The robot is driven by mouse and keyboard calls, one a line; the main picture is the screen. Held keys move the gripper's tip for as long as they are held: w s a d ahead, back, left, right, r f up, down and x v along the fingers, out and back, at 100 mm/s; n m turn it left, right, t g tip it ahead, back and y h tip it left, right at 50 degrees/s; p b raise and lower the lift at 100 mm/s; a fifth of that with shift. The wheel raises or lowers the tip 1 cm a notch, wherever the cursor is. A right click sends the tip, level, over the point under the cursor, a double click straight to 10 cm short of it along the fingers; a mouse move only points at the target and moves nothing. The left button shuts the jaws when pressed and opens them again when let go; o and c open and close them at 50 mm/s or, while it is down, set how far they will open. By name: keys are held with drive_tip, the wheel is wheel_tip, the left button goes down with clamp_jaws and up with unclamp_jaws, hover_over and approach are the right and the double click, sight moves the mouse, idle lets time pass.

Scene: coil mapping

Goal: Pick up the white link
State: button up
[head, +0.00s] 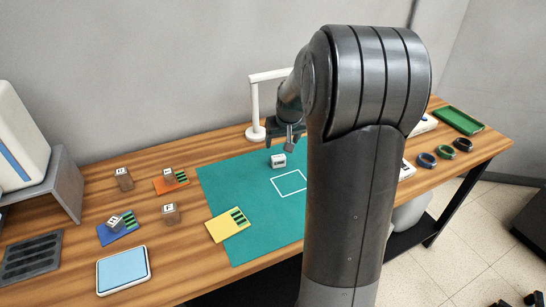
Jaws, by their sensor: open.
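A small white block with dark lettering on its side (278,161) sits on the green mat, just above and left of the white square outline; it is the white piece nearest my gripper, and its lettering is too small to read. My gripper (282,145) is open above this block, its fingers pointing down. It appears empty, and I cannot tell the exact height gap. My arm hides the mat's right part and the table behind it.
The green mat (225,180) covers the table's middle. Left are a yellow card (220,231), orange and blue cards, several small lettered blocks and a light-blue pad (123,270). A white stand (254,110) rises behind my gripper. Right are rings (426,160) and a green tray (458,121).

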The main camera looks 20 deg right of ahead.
sight(279, 157)
drive_tip(key=x, duration=0.6)
drive_tip(key=shift+w+d, duration=0.1)
drive_tip(key=shift+d, duration=0.3)
drive_tip(key=shift+s+a+x, duration=0.1)
drive_tip(key=shift+a+x, duration=0.05)
drive_tip(key=shift+x, duration=0.8)
drive_tip(key=shift+s+a+x, duration=0.1)
drive_tip(key=shift+x, duration=0.85)
drive_tip(key=shift+s+a+x, duration=0.15)
drive_tip(key=shift+x, duration=0.8)
drive_tip(key=shift+f, duration=0.2)
drive_tip(key=shift+c, duration=0.3)
drive_tip(key=c, duration=1)
drive_tip(key=shift+r, duration=0.1)
